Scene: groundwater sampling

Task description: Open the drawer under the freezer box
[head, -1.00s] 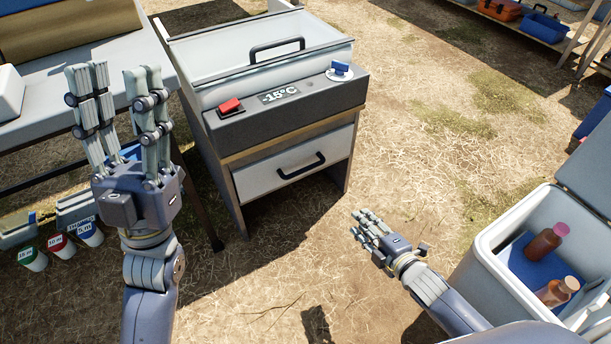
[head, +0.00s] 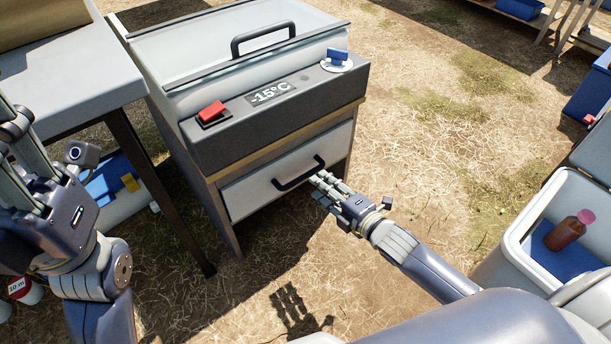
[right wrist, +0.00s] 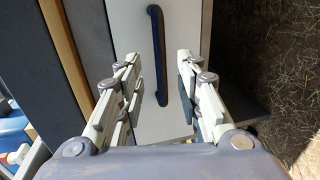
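The freezer box (head: 240,50) stands on a stand with a white drawer (head: 250,192) below it. The drawer is shut and has a dark bar handle (head: 299,173). My right gripper (head: 318,183) is at the handle's right end in the head view. In the right wrist view its fingers are open, with the handle (right wrist: 157,55) between and just beyond them; I cannot tell whether they touch it. My left gripper (head: 15,150) is at the left edge, partly cut off, away from the freezer.
A table (head: 70,80) stands close to the freezer's left side. The freezer has a red switch (head: 211,111) and a blue knob (head: 338,56). An open cooler (head: 510,240) with a brown bottle (head: 566,234) stands at the right. The ground before the drawer is clear.

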